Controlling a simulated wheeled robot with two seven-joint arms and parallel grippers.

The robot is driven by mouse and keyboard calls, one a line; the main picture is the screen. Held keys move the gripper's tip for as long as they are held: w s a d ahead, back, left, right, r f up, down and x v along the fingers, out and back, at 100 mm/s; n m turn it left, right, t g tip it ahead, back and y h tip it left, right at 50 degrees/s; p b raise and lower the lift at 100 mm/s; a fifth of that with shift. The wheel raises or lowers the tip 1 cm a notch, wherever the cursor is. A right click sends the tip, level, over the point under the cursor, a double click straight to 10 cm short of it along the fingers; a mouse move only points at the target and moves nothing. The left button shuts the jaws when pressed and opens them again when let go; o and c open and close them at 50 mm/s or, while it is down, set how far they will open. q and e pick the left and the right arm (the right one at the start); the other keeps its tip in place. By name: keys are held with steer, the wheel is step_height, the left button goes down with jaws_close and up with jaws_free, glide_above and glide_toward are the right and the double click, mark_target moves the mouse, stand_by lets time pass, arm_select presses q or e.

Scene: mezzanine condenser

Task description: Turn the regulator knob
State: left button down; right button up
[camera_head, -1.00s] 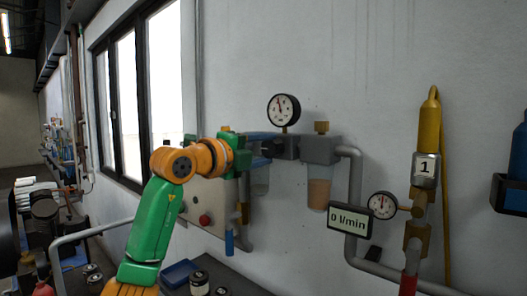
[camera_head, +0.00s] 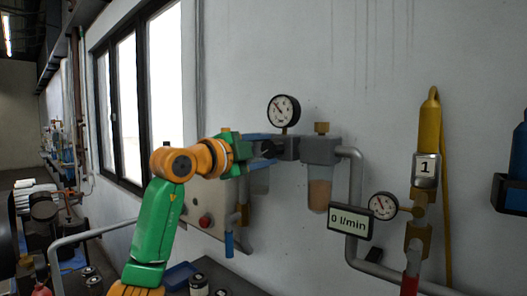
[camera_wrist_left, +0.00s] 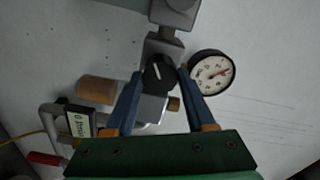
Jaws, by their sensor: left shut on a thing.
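The regulator knob (camera_wrist_left: 160,73) is black with a white line and sits on a grey regulator body on the wall. In the left wrist view it lies between the blue fingers of my left gripper (camera_wrist_left: 161,74). In the head view the dark knob (camera_head: 267,149) is partly covered by the fingers of my left gripper (camera_head: 265,146), which reaches in from the left. The gripper is shut on the knob. A round white pressure gauge (camera_head: 284,110) stands above the regulator and also shows in the left wrist view (camera_wrist_left: 213,73). My right gripper is not in view.
A filter bowl (camera_head: 320,189) hangs right of the regulator. A display (camera_head: 350,221) reads 0 l/min beside a smaller gauge (camera_head: 382,206). A panel with a red button (camera_head: 205,222) sits below my arm.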

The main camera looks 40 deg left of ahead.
arm_select(q)
steer(key=shift+s+r, duration=0.1)
steer(key=shift+r, duration=0.1)
steer(key=c, duration=0.5)
jaws_free()
steer(key=shift+o, duration=1.2)
steer(key=shift+f, duration=0.1)
steer(key=shift+w, duration=0.2)
steer(key=shift+f, duration=0.1)
steer(key=shift+s+a+f+b, duration=0.1)
steer(key=shift+s+f+b, duration=0.05)
steer(key=shift+s+b, duration=0.45)
steer(key=shift+s+f+b, duration=0.15)
steer(key=shift+s+b, duration=0.3)
steer(key=shift+s, duration=0.2)
steer(key=s, duration=0.3)
steer(key=s+b, duration=0.1)
steer(key=shift+s+a+r, duration=0.15)
steer(key=shift+s+r, duration=0.15)
steer(key=shift+r, duration=0.05)
